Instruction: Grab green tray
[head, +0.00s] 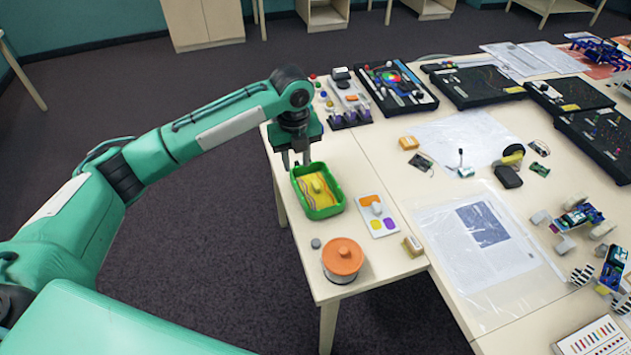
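The green tray (322,213) sits near the left edge of the pale table in the head view. It has a yellow inside with wavy lines and a small yellow piece (318,187) in it. My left gripper (296,165) points down at the tray's far end. Its two fingers show apart with a gap between them, and the tips are close to the tray's far rim. I cannot tell whether they touch the rim. Nothing shows held between them. My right gripper is not in view.
A paint card (377,215) lies right of the tray. An orange-lidded round container (342,258) and a small grey disc (315,243) stand in front. The table's left edge is close to the tray.

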